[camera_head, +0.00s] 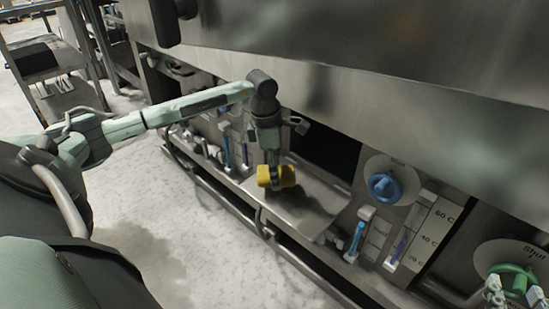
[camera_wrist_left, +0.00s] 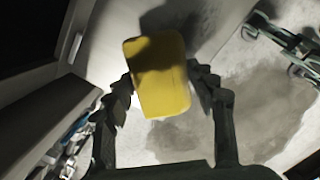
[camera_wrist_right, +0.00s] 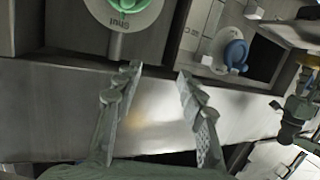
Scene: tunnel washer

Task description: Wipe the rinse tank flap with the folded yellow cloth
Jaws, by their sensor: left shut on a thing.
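The folded yellow cloth (camera_head: 276,177) is a small thick pad. My left gripper (camera_wrist_left: 158,76) is shut on it, with one finger on each side, in the left wrist view. In the head view the cloth is over the upper left part of the rinse tank flap (camera_head: 303,208), a bare steel plate sloping out below a dark opening. I cannot tell whether the cloth touches the flap. My right gripper (camera_wrist_right: 158,72) is open and empty, in front of the steel panel. In the head view its fingertips show at the lower right corner, by a green knob (camera_head: 512,279).
A blue knob (camera_head: 384,186) and several gauges with blue tubes (camera_head: 357,238) stand right of the flap. A large steel housing (camera_head: 380,60) overhangs the opening. A pipe rail (camera_head: 222,201) runs along the front. The pale floor (camera_head: 150,215) at left is clear.

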